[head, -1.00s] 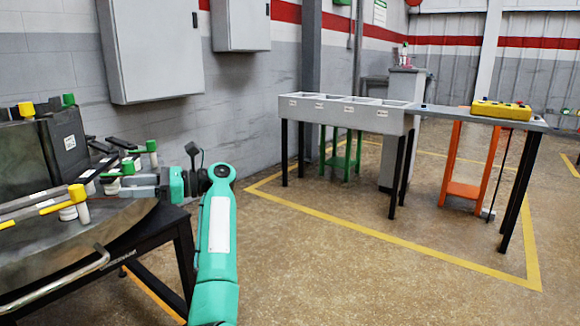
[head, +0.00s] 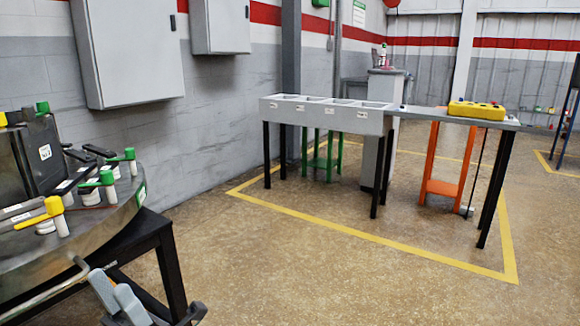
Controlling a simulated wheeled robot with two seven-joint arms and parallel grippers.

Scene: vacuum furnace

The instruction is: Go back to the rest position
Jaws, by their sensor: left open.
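My left gripper (head: 115,290) is at the bottom left of the head view, below and in front of the edge of the round metal table (head: 112,225). Its two grey fingers are open, and I see nothing between them. The teal arm behind it is out of the picture. My right gripper is not in view. Green-handled valves (head: 128,160) and a yellow-handled valve (head: 50,211) stand on the round table, apart from the gripper.
The round table's black stand (head: 165,262) and curved metal handle (head: 45,290) are close to my left gripper. A grey bin table (head: 322,114) stands further off, with a yellow control box (head: 476,110) at its right. The floor in front is clear.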

